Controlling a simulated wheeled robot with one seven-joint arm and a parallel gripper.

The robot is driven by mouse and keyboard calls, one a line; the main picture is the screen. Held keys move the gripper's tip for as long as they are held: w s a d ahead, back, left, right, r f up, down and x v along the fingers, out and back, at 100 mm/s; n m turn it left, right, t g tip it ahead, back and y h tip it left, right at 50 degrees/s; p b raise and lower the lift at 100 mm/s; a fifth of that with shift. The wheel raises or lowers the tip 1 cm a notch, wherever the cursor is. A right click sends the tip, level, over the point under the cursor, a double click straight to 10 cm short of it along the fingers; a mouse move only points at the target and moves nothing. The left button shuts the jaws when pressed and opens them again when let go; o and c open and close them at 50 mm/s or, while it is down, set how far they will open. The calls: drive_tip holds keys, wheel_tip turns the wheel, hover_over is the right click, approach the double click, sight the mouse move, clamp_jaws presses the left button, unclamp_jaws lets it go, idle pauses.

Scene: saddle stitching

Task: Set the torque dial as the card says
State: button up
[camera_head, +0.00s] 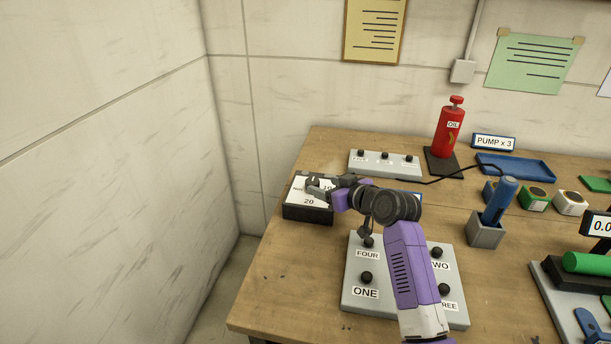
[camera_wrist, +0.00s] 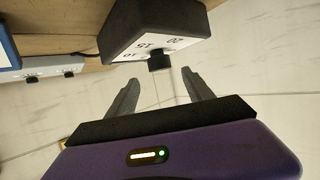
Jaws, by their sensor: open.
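The dial box (camera_head: 308,213) is black with a white face and stands at the left of the bench; "20" and part of another number show. In the wrist view the box (camera_wrist: 118,28) shows 10, 15 and 20 around a black knob (camera_wrist: 160,62). My gripper (camera_head: 314,186) is over the face, open and empty. In the wrist view its fingertips (camera_wrist: 158,75) are apart, with the knob ahead of the gap between them. The knob's pointer cannot be made out.
A grey panel (camera_head: 354,302) with knobs labelled ONE to FOUR lies under my arm. A smaller grey knob strip (camera_head: 410,172) is behind. A red oil can (camera_head: 449,130), a "PUMP x 3" sign (camera_head: 493,143) and a blue-handled tool (camera_head: 500,198) stand to the right.

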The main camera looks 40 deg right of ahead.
sight(313, 181)
drive_tip(key=shift+p+x, duration=0.5)
drive_tip(key=shift+x, duration=3.2)
clamp_jaws()
